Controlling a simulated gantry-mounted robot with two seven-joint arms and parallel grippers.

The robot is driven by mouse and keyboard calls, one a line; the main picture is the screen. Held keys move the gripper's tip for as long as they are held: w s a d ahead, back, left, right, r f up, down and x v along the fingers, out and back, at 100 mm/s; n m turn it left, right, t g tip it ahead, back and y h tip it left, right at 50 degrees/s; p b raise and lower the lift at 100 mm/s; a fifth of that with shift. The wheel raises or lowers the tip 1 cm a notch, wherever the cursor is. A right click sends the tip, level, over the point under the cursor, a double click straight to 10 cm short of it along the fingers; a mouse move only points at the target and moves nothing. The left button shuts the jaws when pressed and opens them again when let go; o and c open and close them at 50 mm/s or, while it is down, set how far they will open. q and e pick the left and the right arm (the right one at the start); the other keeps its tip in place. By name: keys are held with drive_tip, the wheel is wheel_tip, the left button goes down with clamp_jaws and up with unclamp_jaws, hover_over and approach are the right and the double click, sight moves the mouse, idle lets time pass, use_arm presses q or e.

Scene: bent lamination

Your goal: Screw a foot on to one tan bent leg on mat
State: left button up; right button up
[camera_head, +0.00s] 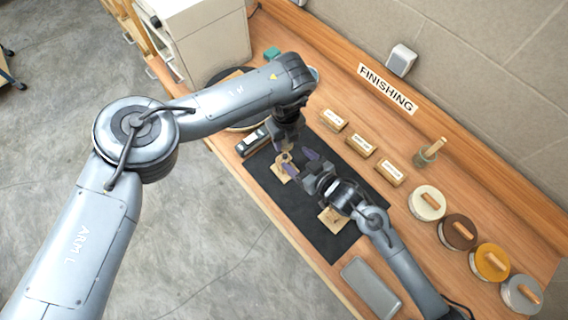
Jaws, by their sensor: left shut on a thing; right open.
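A dark mat (302,214) lies on the wooden bench. A tan bent leg (279,176) is at the mat's upper left, below my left gripper (286,152). That gripper points down and is shut on the leg's upper part, as far as the small view shows. My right gripper (302,164) reaches in from the lower right, open, its purple fingers close beside the leg and the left gripper. Another tan piece (333,221) lies on the mat beneath my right wrist, partly hidden. I cannot make out a foot; the grippers cover much of this spot.
Three labelled wooden blocks (361,144) stand behind the mat. Several round tins (427,203) line the right, near a jar with a wooden handle (427,153). A grey tray (370,287) lies right of the mat. A dark-and-white device (253,141) sits at its left end.

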approach(288, 161)
drive_tip(key=x, duration=0.5)
drive_tip(key=shift+s+f, duration=0.1)
drive_tip(key=shift+f, duration=0.1)
drive_tip(key=x, duration=0.5)
drive_tip(key=shift+a+r, duration=0.15)
drive_tip(key=shift+x, duration=1)
drive_tip(key=shift+c, duration=0.3)
clamp_jaws()
